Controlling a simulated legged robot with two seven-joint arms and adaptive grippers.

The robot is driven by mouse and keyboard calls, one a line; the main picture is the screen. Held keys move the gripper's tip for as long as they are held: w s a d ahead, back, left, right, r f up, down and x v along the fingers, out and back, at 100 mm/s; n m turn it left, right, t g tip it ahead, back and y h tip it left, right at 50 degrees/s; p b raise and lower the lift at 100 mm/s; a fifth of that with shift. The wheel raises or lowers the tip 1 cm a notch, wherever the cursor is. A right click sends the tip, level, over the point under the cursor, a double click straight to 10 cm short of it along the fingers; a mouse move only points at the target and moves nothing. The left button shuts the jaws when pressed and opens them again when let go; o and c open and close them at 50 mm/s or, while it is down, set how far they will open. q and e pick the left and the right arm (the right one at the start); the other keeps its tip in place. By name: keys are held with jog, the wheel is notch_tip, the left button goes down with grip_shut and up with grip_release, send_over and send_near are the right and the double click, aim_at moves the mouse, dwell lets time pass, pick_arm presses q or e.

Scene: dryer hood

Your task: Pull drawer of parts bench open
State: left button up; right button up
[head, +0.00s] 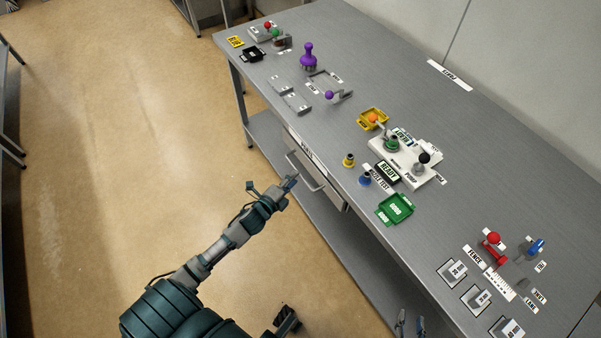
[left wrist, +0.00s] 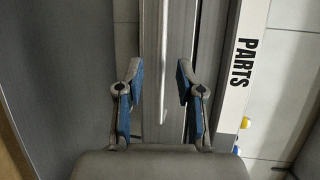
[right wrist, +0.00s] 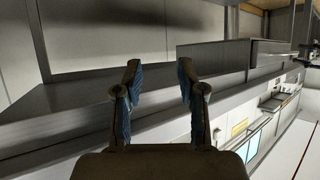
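The parts bench (head: 345,48) is a long grey table with a PARTS label (head: 306,149) on its front edge; the label also shows in the left wrist view (left wrist: 243,63). Below it is the drawer's grey front (head: 332,191) with a bar handle (head: 306,178); the drawer looks shut. In the left wrist view, the handle (left wrist: 163,65) lies between the spread fingers. My left gripper (head: 289,184) is open close in front of the handle; contact cannot be seen. My right gripper (head: 411,325) is open and empty beside the lower part of the bench edge.
On the bench top are a purple knob (head: 308,58), a yellow tray (head: 373,118), a white pump panel (head: 407,158), a green tray (head: 395,208) and a red lever (head: 493,243). A lower shelf (head: 268,137) runs under the bench. The tan floor (head: 120,110) to the left is clear.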

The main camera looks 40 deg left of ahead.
pick_arm(q)
jog(key=w, duration=0.2)
jog(key=w+f, duration=0.1)
jog(key=w, duration=0.1)
jog(key=shift+a+b, duration=0.15)
jog(key=shift+b, duration=0.2)
jog(key=shift+w+d+r, duration=0.1)
jog(key=shift+d+r, duration=0.1)
jog(key=shift+d, duration=0.15)
jog(key=shift+a, duration=0.1)
jog(key=c, duration=0.6)
jog(key=shift+a+f, duration=0.1)
jog(key=shift+a, duration=0.1)
grip_shut()
pick_arm(e)
jog(key=shift+w+a+r+t, duration=0.25)
jog(key=shift+w+r+t, duration=0.2)
jog(key=shift+r+t, duration=0.15)
jog(key=shift+w+a+r+t, duration=0.25)
jog(key=shift+w+r+t, duration=0.2)
jog(key=shift+r, duration=0.2)
